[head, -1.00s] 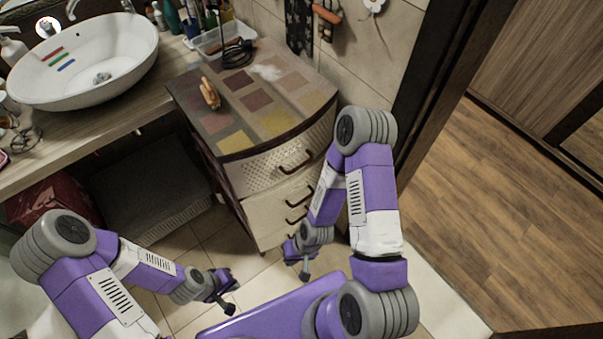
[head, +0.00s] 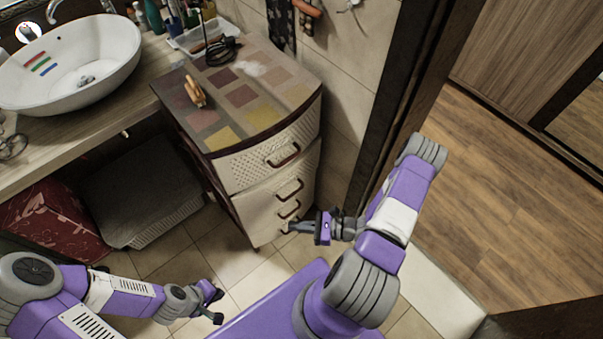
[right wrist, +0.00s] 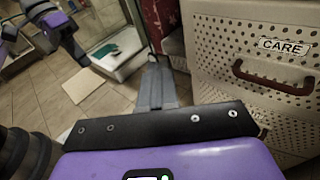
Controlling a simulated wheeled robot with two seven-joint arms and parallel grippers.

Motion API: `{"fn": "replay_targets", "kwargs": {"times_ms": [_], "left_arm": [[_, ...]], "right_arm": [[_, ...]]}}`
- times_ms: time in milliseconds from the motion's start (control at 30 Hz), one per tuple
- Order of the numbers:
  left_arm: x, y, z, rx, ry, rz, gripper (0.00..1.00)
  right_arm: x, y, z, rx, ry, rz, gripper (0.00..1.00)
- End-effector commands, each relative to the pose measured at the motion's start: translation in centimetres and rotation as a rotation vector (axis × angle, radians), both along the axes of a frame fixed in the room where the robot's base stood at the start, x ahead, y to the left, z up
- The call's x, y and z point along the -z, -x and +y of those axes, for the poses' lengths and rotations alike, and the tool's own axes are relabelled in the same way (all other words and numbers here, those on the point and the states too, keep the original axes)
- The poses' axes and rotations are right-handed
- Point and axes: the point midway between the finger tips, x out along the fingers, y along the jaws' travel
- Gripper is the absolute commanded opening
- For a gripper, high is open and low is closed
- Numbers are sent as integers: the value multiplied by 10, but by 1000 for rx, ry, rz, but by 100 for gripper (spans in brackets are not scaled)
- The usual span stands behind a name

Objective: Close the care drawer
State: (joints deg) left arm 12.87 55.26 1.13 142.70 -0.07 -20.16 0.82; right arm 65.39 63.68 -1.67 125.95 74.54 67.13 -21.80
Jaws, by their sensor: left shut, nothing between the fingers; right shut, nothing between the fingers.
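A pale drawer with a perforated front, a CARE label (right wrist: 283,47) and a brown handle (right wrist: 270,80) fills the right of the right wrist view. In the head view the drawer unit (head: 240,185) shows stacked handled fronts; no label is readable there, so I cannot tell which one is CARE or how far it stands out. My right gripper (head: 292,227) is shut and empty, close to the lower fronts; its grey fingers (right wrist: 156,88) show left of the CARE front, contact unclear. My left gripper (head: 216,304) is shut and empty over the floor, away from the unit.
A white basin (head: 70,55) stands on the counter at left. A grey-lidded basket (head: 140,190) is under the counter. A dark door frame (head: 410,90) is at right; floor tiles in front are clear.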

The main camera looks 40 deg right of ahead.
Motion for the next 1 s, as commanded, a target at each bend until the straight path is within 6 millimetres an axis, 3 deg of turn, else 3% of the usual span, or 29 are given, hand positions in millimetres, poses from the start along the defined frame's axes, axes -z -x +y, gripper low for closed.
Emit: {"fn": "replay_targets", "kwargs": {"times_ms": [33,100,200,300,467,1000], "left_arm": [[0,0,0,0,0,0,0],[0,0,0,0,0,0,0],[0,0,0,0,0,0,0],[0,0,0,0,0,0,0],[2,0,0,0,0,0,0],[22,0,0,0,0,0,0]], "right_arm": [[0,-6,-30,153,-18,-21,0],[-2,-11,-68,333,-29,-59,0],[-3,-9,-110,518,-23,-104,0],[-5,-6,-133,618,-11,-131,0],[-5,-15,-140,654,-7,-143,0],[-4,-119,-121,648,-9,-142,0]]}}
